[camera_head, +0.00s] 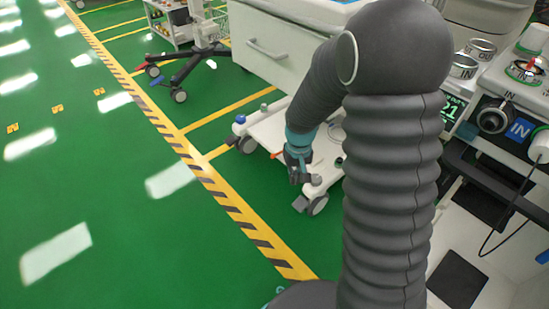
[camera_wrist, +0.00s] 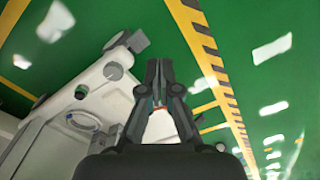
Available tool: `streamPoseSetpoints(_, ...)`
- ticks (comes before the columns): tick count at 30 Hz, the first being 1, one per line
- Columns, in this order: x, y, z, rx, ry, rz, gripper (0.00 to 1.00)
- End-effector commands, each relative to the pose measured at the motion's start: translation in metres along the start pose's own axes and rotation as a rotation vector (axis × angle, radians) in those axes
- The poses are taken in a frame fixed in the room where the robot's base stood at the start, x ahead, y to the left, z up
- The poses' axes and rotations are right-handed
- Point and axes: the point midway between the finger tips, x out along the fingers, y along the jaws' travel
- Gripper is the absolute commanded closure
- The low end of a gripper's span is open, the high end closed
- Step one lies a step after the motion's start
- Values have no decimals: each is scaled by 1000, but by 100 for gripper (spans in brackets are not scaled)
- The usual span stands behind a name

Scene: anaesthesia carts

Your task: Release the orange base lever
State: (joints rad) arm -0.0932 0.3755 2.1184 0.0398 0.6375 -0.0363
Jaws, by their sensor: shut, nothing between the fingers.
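A small orange piece (camera_head: 276,154), which looks like the base lever, shows at the left edge of the white cart base (camera_head: 265,128) in the head view, just left of my gripper. My gripper (camera_head: 301,177) is shut and empty, pointing down over the front part of that base. In the wrist view my gripper (camera_wrist: 157,64) has its fingertips together, with green floor beyond them and the cart base (camera_wrist: 98,100) to the left. A little red-orange (camera_wrist: 156,104) shows between the finger linkages; I cannot tell if it is the lever. I cannot tell whether the fingers touch anything.
A caster (camera_head: 318,205) stands at the near corner of the base and another caster (camera_head: 246,144) at its left. A white drawer cabinet (camera_head: 285,45) rises above the base. Equipment with gauges (camera_head: 495,115) stands at the right. Green floor (camera_head: 120,220) is open to the left.

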Motion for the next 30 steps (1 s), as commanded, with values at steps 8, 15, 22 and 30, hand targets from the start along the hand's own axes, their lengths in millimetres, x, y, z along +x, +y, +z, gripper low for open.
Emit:
streamPoseSetpoints(8, 77, -6, -54, -20, 34, -3, 100)
streamPoseSetpoints(15, 114, -7, -120, -37, 176, -1, 100)
streamPoseSetpoints(22, 93, -7, -168, -55, 344, 9, 100)
streamPoseSetpoints(30, 91, -6, -172, -64, 362, 12, 100)
